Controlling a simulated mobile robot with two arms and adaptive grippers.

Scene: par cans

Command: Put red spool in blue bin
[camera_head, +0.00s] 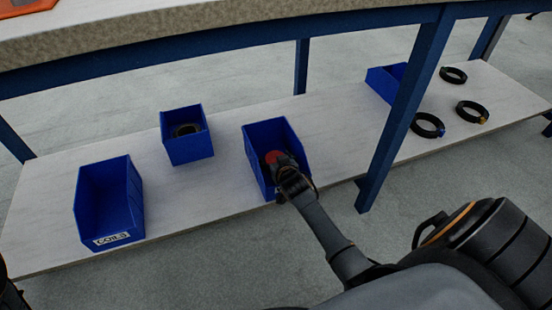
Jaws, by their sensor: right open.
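Several blue bins stand on the lower shelf. The red spool (273,157) shows as a small red patch at the middle blue bin (264,134), inside its outline. My right gripper (282,166) reaches over the near side of this bin, right at the spool, with its jaws open. The gripper hides part of the spool and of the bin's inside, so I cannot tell whether the spool rests on the bin's floor. My left gripper is not clearly in view; only a dark bit shows at the lower left corner.
A labelled blue bin (108,204) stands at left. A smaller blue bin (187,139) holds a dark round item. Another blue bin (385,82) is behind the blue table leg (403,112). Black cable coils (472,111) lie at right. The tabletop (200,27) overhangs the shelf.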

